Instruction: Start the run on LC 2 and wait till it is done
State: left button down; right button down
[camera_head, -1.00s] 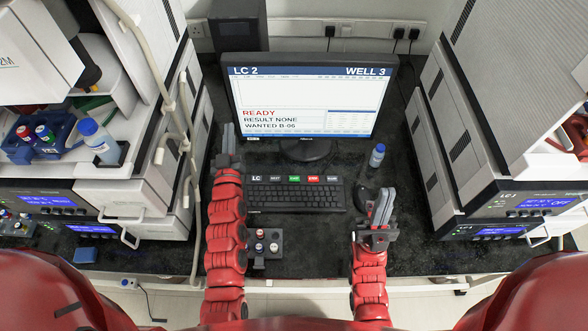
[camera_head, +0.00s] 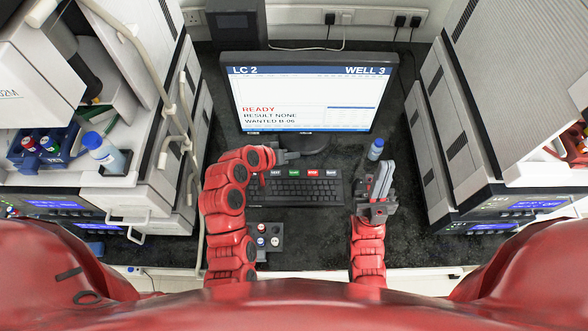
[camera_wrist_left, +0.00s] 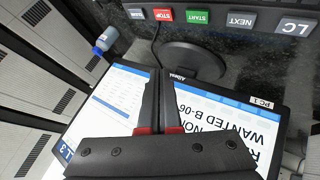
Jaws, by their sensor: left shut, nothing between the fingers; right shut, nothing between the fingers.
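The monitor (camera_head: 300,95) shows LC 2, WELL 3, READY, RESULT NONE and WANTED B-06. Below it, a key strip along the keyboard's top has a green START key (camera_head: 293,173), a red STOP key (camera_head: 312,173) and a NEXT key (camera_head: 275,173). In the left wrist view, START (camera_wrist_left: 198,17), STOP (camera_wrist_left: 163,15), NEXT (camera_wrist_left: 240,20) and LC (camera_wrist_left: 296,27) show inverted. My left gripper (camera_head: 284,158) is shut and empty near the monitor's foot, above the strip; its fingers (camera_wrist_left: 159,78) overlap the screen in the wrist view. My right gripper (camera_head: 382,178) is shut and empty, right of the keyboard.
The keyboard (camera_head: 300,192) lies on the dark bench. A blue-capped bottle (camera_head: 375,152) stands behind my right gripper. A small vial holder (camera_head: 269,238) sits beside my left arm. Instrument stacks (camera_head: 140,190) (camera_head: 470,150) flank the bench. Another blue-capped bottle (camera_head: 103,152) stands at left.

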pick_arm(q)
jog(key=shift+f, duration=0.15)
jog(key=b, duration=0.4)
send_over(298, 170)
jog(key=s+a, duration=0.2)
notch_tip(298, 170, down, 8)
jog(key=shift+r, duration=0.1)
jog(key=shift+f+b, duration=0.3)
jog(key=shift+f, duration=0.1)
dwell(1.4)
jog(key=shift+f+b, duration=0.4)
jog(key=shift+b, duration=0.1)
jog(key=shift+f+b, duration=0.45)
dwell(0.5)
jog(key=shift+r, duration=0.1)
jog(key=shift+r+p, duration=0.35)
jog(key=shift+r, duration=0.45)
